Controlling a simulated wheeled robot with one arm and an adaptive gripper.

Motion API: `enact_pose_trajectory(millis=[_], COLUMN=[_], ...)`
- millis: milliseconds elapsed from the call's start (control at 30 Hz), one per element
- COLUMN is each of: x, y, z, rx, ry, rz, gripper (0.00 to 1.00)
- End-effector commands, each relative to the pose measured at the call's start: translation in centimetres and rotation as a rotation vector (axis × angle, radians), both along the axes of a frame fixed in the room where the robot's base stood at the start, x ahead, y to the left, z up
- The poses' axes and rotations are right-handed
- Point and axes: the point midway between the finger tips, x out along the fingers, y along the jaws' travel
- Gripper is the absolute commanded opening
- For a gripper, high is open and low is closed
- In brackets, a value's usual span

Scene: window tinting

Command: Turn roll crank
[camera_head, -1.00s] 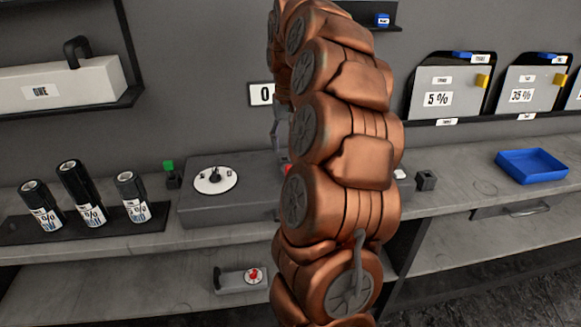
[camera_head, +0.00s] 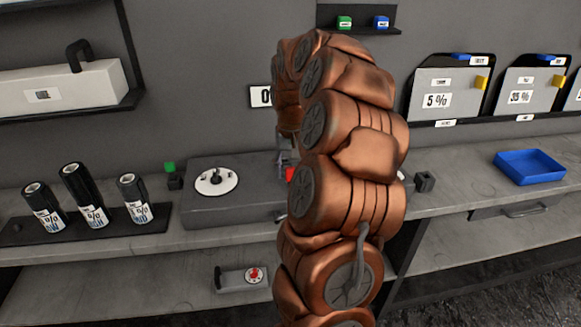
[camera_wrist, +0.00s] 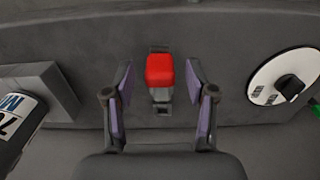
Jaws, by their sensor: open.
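A grey box (camera_head: 237,207) stands on the bench, with a white dial (camera_head: 216,182) bearing a black knob on its top. A red handle (camera_head: 290,174), seemingly the crank's, shows at the box's right part, largely hidden behind my arm. In the wrist view the red handle (camera_wrist: 159,70) sits on a small grey mount, between the two fingers of my gripper (camera_wrist: 159,66). The fingers are open, with a gap on both sides of the handle. The white dial (camera_wrist: 285,76) is off to the right there.
Several dark film rolls (camera_head: 84,195) stand on a tray left of the box. A small green-topped block (camera_head: 170,168) stands beside the box. A blue tray (camera_head: 531,167) and a small dark block (camera_head: 424,181) are to the right. A red-knobbed device (camera_head: 254,274) lies on the lower shelf.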

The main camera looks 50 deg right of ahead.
Motion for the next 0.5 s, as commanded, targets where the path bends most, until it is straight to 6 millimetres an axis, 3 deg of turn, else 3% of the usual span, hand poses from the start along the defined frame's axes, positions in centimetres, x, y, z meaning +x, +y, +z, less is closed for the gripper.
enact_pose_trajectory(millis=[233, 500], x=[0.00, 0.00], y=[0.00, 0.01], z=[-0.05, -0.05], rx=[0.000, 0.000], ry=[0.000, 0.000], rz=[0.000, 0.000], gripper=[0.56, 0.29])
